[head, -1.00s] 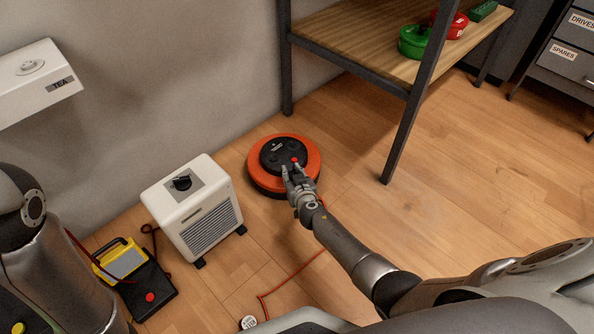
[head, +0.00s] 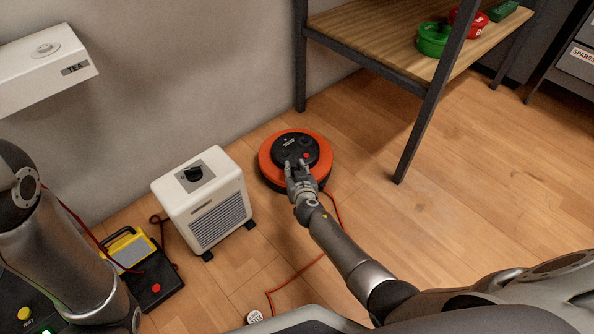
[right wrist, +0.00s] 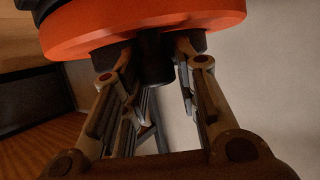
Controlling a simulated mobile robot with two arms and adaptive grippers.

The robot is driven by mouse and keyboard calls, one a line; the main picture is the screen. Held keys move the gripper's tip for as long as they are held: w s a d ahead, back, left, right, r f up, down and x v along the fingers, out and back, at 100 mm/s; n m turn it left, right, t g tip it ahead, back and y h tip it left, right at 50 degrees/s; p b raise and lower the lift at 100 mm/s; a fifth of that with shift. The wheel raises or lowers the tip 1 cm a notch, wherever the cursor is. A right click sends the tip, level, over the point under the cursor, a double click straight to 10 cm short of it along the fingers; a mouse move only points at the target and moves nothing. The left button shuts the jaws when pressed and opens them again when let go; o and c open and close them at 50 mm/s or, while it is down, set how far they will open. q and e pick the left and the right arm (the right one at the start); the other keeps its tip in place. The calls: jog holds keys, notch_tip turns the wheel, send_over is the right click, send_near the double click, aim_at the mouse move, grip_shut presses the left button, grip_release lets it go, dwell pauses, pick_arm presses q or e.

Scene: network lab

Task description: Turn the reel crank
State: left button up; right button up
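The reel (head: 268,168) is a round orange drum with a black hub (head: 290,145) and a small red spot on top. It lies on the floor near the wall in the head view. My right gripper (head: 297,165) is at the hub's near side, its two fingers visibly spread. In the right wrist view, the orange rim (right wrist: 150,30) fills the top. A dark post (right wrist: 155,65) stands between the right gripper's fingers (right wrist: 155,58); contact with them is unclear. The crank's outline is hard to make out. My left arm shows at left, its gripper out of view.
A white heater-like box (head: 205,205) stands left of the reel. A shelf unit (head: 405,140) stands at the back right. A red cable (head: 295,280) runs across the floor.

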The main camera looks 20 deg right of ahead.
jog(key=shift+o, duration=1.1)
jog(key=shift+d+r, duration=0.1)
jog(key=shift+r, duration=4.9)
jog(key=shift+o, duration=0.3)
